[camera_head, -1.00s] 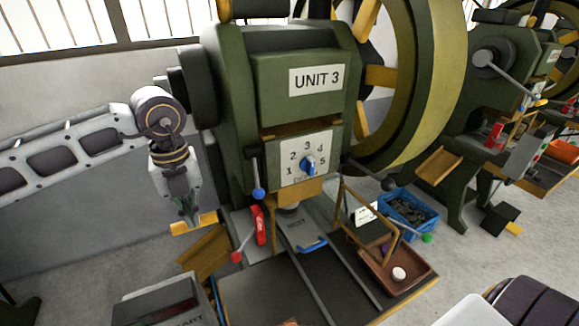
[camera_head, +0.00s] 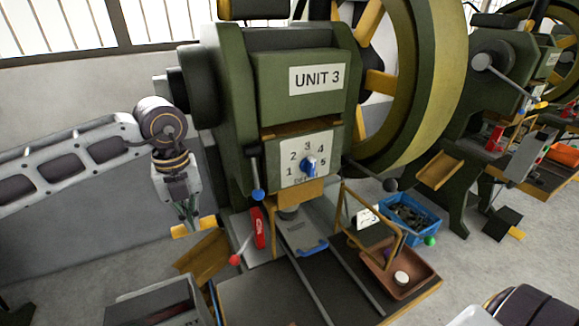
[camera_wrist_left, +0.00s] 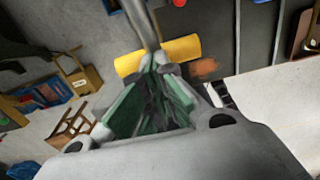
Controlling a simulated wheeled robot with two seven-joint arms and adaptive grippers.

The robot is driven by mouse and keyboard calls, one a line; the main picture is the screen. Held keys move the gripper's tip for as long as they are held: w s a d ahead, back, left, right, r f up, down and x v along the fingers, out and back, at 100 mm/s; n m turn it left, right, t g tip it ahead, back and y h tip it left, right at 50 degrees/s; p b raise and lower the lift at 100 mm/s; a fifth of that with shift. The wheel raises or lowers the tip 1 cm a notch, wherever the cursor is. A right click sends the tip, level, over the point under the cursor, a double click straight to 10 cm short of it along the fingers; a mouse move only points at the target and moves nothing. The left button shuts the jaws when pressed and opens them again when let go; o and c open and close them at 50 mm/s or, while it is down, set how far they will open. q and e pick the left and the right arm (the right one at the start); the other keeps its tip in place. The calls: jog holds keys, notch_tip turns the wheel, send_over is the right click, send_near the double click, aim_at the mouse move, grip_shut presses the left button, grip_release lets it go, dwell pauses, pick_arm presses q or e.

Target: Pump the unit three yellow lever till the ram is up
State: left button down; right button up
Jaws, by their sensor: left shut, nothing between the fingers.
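The green press (camera_head: 225,120) labelled UNIT 3 stands in the middle of the head view. Its yellow lever grip (camera_head: 207,222) is low on the press's left side. My left gripper (camera_head: 190,221) points down at this grip, with its fingertips at or against it. In the left wrist view the yellow grip (camera_wrist_left: 180,50) lies crosswise just past the green fingertips (camera_wrist_left: 152,68). The fingers are shut with nothing between them. A yellowish block (camera_head: 300,191) sits below the dial, with a round grey part under it; I cannot tell the ram's height. My right gripper is not in view.
A red-knobbed lever (camera_head: 235,259) and a red part (camera_head: 258,228) are close right of my left gripper. A brown tray (camera_head: 425,272) and a blue crate (camera_head: 432,228) are further right. Another green press (camera_head: 470,130) stands behind at right.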

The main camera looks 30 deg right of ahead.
pick_arm(q)
jog(key=shift+w+f+b, duration=0.45)
jog(key=shift+f, duration=0.35)
jog(key=shift+w+f+b, duration=0.45)
jog(key=shift+f, duration=0.35)
jog(key=shift+w+f, duration=0.25)
jog(key=shift+f, duration=0.1)
jog(key=shift+w, duration=0.1)
jog(key=shift+f+b, duration=0.1)
jog(key=shift+b, duration=0.2)
jog(key=shift+r, duration=0.25)
